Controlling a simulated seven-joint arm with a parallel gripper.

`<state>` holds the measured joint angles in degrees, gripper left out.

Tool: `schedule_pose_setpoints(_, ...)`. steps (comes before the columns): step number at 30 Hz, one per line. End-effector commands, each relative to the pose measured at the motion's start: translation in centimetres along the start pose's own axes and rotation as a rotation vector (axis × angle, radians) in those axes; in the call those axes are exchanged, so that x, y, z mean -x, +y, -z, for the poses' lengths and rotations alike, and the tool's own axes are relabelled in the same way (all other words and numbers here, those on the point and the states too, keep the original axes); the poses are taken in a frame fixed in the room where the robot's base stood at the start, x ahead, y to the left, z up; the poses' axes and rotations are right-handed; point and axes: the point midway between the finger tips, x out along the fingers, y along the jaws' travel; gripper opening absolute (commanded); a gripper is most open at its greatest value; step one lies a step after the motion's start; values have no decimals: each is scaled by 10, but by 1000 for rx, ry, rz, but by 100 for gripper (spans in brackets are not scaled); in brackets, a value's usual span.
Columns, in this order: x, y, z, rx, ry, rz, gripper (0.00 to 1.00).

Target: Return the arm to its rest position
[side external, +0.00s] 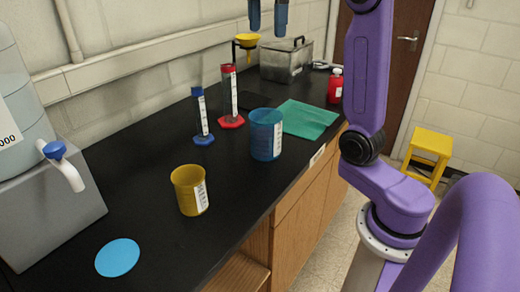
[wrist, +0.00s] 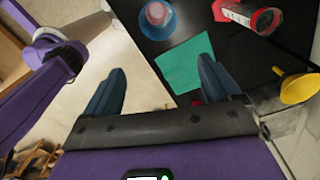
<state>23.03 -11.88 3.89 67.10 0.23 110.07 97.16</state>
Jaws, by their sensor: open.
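My gripper (side external: 267,14) is at the top of the side external view, high above the far part of the black bench, with only its blue fingers showing. In the wrist view my gripper (wrist: 165,88) has its two blue fingers spread wide apart with nothing between them. It is open and empty. The purple arm links rise at the right of the side external view, and the wrist itself is cut off by the top edge.
The bench (side external: 130,207) holds a yellow beaker (side external: 187,192), blue beaker (side external: 265,138), blue cylinder (side external: 201,118), red cylinder (side external: 230,95), green cloth (side external: 306,119), red bottle (side external: 335,87), metal box (side external: 284,62) and yellow funnel (side external: 247,41). A yellow stool (side external: 430,147) stands on the floor.

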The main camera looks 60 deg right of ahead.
Motion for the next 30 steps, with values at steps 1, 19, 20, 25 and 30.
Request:
schedule_pose_setpoints(1, -5, 2, -7, 65, 1, -1, 90)
schedule_pose_setpoints(19, -112, 88, -108, 1342, 11, 15, 90)
schedule_pose_setpoints(20, -118, 95, -111, 1407, 11, 15, 90)
schedule_pose_setpoints(25, -151, 137, -120, 1779, 15, 21, 90)
schedule_pose_setpoints(30, -185, 182, -118, 2149, 19, 26, 90)
